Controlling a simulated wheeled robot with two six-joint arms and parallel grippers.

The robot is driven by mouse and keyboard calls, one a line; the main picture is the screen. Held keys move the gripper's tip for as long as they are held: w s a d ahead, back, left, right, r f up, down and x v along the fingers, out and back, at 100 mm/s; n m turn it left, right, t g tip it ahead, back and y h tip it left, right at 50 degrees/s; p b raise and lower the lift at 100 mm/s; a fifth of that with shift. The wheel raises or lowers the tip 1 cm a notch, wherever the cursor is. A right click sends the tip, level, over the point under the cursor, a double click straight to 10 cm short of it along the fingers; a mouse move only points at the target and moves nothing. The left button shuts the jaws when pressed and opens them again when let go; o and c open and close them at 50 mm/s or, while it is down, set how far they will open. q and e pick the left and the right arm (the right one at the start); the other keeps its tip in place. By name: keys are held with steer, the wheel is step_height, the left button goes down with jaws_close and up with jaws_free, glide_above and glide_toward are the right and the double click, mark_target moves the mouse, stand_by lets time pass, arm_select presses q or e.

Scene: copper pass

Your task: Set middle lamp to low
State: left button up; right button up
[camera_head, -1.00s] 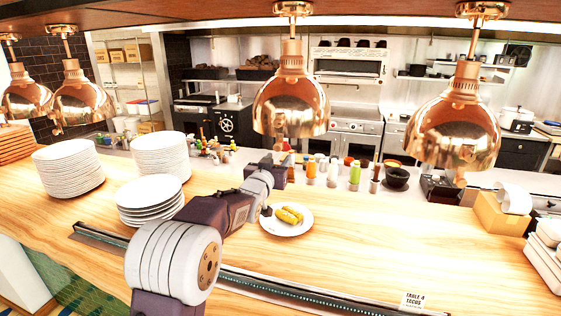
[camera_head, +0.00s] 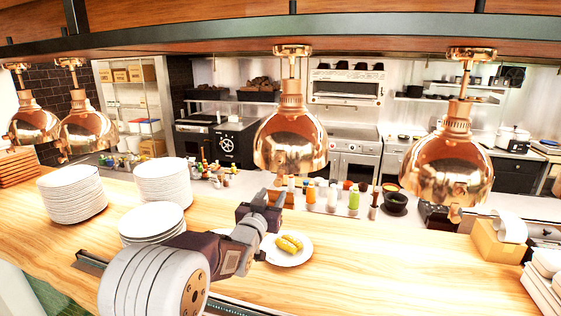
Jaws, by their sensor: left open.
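The middle copper lamp (camera_head: 290,143) hangs from the overhead shelf near the centre of the view, its dome shiny and its stem running up to a round copper mount (camera_head: 292,51). No switch or brightness marking on it can be made out. My left gripper (camera_head: 264,200) is open and empty, just below the lamp's rim in the picture and apart from it. The wrist hides part of the counter behind it. My right gripper is not in view.
Another copper lamp (camera_head: 447,160) hangs at the right, and more hang at the left (camera_head: 87,130). A plate of food (camera_head: 300,255) and stacked plates (camera_head: 72,195) stand on the wooden counter (camera_head: 400,260). Bottles (camera_head: 333,198) line its far side. The overhead shelf (camera_head: 400,32) crosses the top.

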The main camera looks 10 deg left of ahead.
mark_target(280, 178)
arm_select(q)
steer(key=shift+r+p, duration=0.8)
steer(key=shift+r, duration=0.1)
steer(key=shift+f, duration=0.1)
steer(key=shift+w, duration=0.15)
steer(key=w+p, duration=0.5)
steer(key=w, duration=0.3)
steer(key=shift+w+d, duration=0.15)
steer(key=shift+w, duration=0.3)
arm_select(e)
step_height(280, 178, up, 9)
arm_select(q)
steer(key=shift+c, duration=0.3)
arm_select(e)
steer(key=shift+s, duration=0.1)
arm_select(q)
jaws_close()
steer(key=shift+f, duration=0.1)
